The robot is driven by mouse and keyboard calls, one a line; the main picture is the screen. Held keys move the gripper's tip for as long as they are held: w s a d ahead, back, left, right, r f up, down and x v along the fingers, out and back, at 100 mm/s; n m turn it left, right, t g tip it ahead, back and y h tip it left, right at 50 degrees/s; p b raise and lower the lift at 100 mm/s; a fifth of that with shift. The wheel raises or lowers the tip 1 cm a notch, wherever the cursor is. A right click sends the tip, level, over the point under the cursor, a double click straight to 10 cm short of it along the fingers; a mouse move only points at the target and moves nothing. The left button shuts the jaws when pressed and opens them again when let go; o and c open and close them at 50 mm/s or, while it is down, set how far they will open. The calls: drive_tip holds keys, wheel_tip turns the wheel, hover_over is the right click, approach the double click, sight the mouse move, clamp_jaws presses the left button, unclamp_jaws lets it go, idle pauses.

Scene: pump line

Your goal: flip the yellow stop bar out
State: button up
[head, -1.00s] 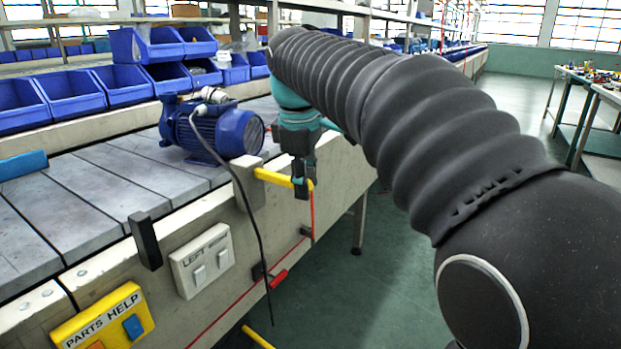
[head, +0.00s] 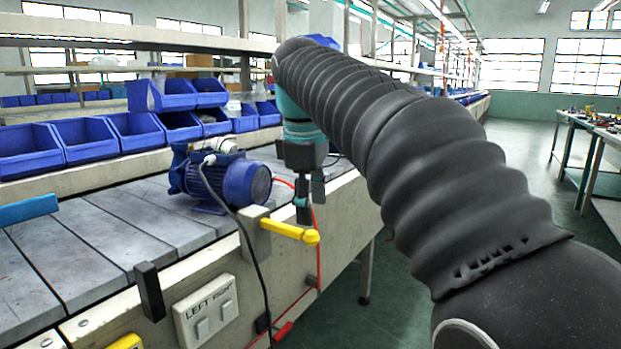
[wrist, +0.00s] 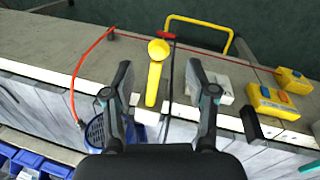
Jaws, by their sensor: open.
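The yellow stop bar (head: 285,230) is fixed to a pale block (head: 254,238) on the edge of the line. It sticks out sideways from the block, over the aisle side, with its round knob at the free end. In the wrist view the bar (wrist: 154,82) lies below and between the two fingers, with its knob clear of the fingertips. My gripper (head: 304,208) is open and empty, just above and behind the bar in the head view. It also shows in the wrist view (wrist: 160,68). No contact with the bar is visible.
A blue pump motor (head: 222,182) with a dark cable stands on the line close by. A red cord (wrist: 84,68) runs along the line's side. A LEFT/RIGHT switch box (head: 207,310), a black post (head: 149,291) and blue bins (head: 85,140) are near.

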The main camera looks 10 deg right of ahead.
drive_tip(key=shift+s+a+r, duration=0.1)
drive_tip(key=shift+s+r, duration=0.05)
drive_tip(key=shift+r, duration=0.75)
drive_tip(key=shift+s+a+r, duration=0.1)
drive_tip(key=shift+s+r, duration=0.1)
drive_tip(key=shift+r, duration=0.65)
drive_tip(key=shift+s+a+r, duration=0.1)
drive_tip(key=shift+s+r, duration=0.05)
drive_tip(key=shift+r, duration=0.75)
drive_tip(key=s+d+f+m+t, duration=0.1)
drive_tip(key=s+d+f+m, duration=0.2)
drive_tip(key=s+f, duration=0.4)
drive_tip(key=s+d+f+m+t, duration=0.1)
drive_tip(key=s+d+f+m, duration=0.2)
drive_tip(key=f, duration=0.8)
drive_tip(key=s+d+f+m+t+y, duration=0.1)
drive_tip(key=s+d+f+m, duration=0.1)
drive_tip(key=s+f+m, duration=0.4)
drive_tip(key=s+f, duration=0.4)
drive_tip(key=shift+s+d+t, duration=0.3)
drive_tip(key=shift+s+d, duration=0.1)
drive_tip(key=c, duration=0.3)
drive_tip(key=shift+a, duration=0.15)
